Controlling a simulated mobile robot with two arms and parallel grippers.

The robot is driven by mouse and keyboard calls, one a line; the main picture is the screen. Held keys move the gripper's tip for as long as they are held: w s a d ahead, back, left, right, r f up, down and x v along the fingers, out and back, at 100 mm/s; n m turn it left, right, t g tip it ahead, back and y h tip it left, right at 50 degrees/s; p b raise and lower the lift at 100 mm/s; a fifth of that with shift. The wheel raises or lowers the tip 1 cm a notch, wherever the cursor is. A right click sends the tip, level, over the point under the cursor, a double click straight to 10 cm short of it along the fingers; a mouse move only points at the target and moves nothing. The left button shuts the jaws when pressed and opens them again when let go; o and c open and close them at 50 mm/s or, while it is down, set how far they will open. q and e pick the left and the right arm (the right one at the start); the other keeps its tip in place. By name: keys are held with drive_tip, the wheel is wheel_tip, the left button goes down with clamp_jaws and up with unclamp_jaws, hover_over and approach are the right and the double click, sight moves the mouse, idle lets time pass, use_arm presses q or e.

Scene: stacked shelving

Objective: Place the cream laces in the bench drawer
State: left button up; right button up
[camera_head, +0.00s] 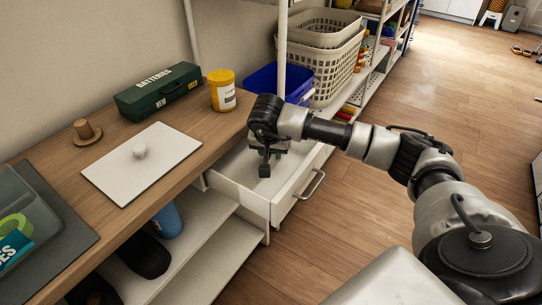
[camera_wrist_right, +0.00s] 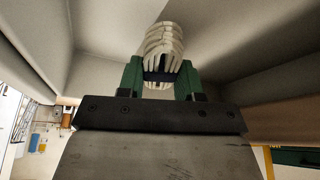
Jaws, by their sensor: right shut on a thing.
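The open white bench drawer (camera_head: 285,206) sticks out from under the wooden bench top. My right gripper (camera_head: 265,168) reaches down into the drawer opening in the head view. In the right wrist view my right gripper (camera_wrist_right: 161,78) is shut on the cream laces (camera_wrist_right: 164,42), a bundle of looped cream cord between the green fingers. Pale drawer walls surround the laces there; I cannot tell whether they touch the drawer floor. In the head view the laces are hidden by the gripper. My left gripper is out of view.
On the bench (camera_head: 110,135) stand a yellow-lidded tub (camera_head: 222,92), a green batteries box (camera_head: 158,92), a white board (camera_head: 141,165) with a knob and a grey tray (camera_head: 28,205). A blue bin (camera_head: 275,80) and beige baskets (camera_head: 325,65) stand behind the drawer.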

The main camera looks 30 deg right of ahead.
drive_tip(key=shift+f, duration=1.35)
drive_tip(key=o, duration=1)
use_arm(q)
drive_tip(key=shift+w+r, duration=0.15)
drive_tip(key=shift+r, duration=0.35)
use_arm(e)
drive_tip(key=shift+r, duration=0.2)
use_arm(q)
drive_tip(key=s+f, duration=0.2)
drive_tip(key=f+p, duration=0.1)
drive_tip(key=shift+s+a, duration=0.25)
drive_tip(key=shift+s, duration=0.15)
use_arm(e)
drive_tip(key=v, duration=1.2)
